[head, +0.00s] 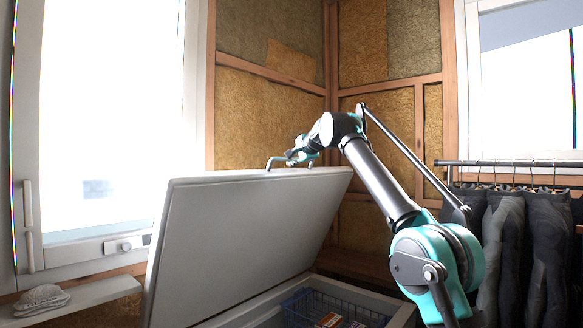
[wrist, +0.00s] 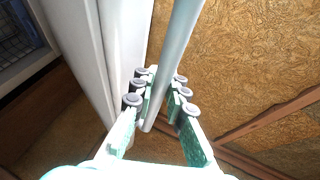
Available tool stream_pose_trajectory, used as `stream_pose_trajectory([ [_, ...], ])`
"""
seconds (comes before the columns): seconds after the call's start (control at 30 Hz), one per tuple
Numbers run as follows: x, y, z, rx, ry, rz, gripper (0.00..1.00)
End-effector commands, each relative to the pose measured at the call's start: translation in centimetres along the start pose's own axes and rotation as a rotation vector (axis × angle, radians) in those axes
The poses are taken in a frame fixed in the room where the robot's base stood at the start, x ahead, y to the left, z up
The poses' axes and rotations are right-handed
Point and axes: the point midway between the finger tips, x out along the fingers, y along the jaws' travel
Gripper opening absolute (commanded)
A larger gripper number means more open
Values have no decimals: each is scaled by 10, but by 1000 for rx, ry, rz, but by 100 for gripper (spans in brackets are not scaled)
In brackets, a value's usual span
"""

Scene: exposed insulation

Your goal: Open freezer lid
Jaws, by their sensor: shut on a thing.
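The chest freezer's grey lid (head: 245,235) is raised and tilted well open in the head view, its inner face showing. A grey bar handle (head: 290,162) sits on the lid's upper edge. My gripper (head: 303,153) is at that handle. In the wrist view, my gripper (wrist: 160,108) has its fingers on both sides of the handle bar (wrist: 172,60), shut on it. The white lid edge (wrist: 112,50) runs beside the bar. The freezer body (head: 270,305) is open below the lid, with a blue wire basket (head: 345,312) inside.
A rail with dark clothes (head: 520,240) hangs at the right. A bright window (head: 100,110) and a shelf with a pale cap (head: 42,299) are at the left. Walls with exposed insulation (head: 265,115) and wooden studs stand behind the lid.

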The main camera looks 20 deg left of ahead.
Motion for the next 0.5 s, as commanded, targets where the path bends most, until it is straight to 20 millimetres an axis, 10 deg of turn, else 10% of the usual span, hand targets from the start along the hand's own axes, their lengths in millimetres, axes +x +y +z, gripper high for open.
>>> stream_pose_trajectory([
  [0.5, -4, -8, 1, 1, 5, -14, 0],
])
